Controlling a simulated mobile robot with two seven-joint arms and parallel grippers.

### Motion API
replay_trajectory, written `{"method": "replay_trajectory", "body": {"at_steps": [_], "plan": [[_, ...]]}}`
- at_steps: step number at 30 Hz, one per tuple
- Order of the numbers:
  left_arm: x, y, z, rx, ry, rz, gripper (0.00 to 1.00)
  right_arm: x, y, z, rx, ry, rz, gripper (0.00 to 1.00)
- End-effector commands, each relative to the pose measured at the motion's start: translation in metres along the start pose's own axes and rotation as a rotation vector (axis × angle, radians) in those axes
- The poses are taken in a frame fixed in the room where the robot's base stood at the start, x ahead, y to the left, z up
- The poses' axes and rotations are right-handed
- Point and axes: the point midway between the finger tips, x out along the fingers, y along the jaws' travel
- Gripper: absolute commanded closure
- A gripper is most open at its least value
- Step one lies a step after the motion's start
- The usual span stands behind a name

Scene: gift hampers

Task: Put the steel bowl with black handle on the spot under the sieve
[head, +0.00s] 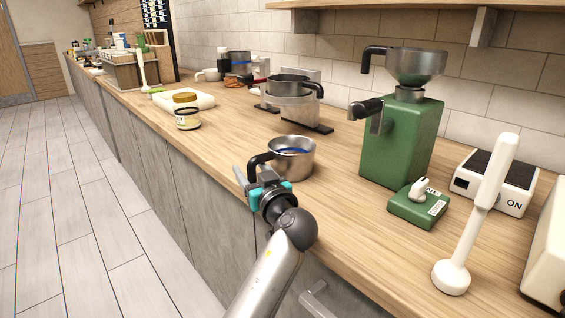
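The steel bowl with black handle (293,160) stands upright on the wooden counter near its front edge, with something blue inside. Its black handle points left, toward my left gripper (256,180). The gripper's fingers are spread on either side of the handle, with a visible gap; contact is not clear. Behind it, a dark, round, sieve-like vessel (288,84) with a black handle sits above a steel container (291,107) on a dark base. I cannot tell for sure that this is the sieve. My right gripper is out of view.
A green grinder (400,145) with a steel hopper stands to the right, with a small green box (418,205), a white scale (495,182) and a white stick blender (478,220). A jar (187,112) is at the left. Counter between bowl and dark base is clear.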

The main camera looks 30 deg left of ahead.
Motion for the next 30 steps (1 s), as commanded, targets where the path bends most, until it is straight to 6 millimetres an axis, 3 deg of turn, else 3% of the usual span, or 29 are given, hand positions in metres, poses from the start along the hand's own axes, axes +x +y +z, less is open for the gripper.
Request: {"method": "replay_trajectory", "body": {"at_steps": [2,15,30], "plan": [[0.0001,0.0000,0.0001,0.000,0.000,0.000,0.49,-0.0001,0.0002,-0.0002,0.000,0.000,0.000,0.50],[0.0003,-0.0001,0.0000,0.001,0.000,0.000,0.99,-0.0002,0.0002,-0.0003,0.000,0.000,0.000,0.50],[0.0004,-0.0002,-0.0002,0.001,0.000,0.000,1.00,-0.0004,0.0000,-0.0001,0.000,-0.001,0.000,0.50]]}}
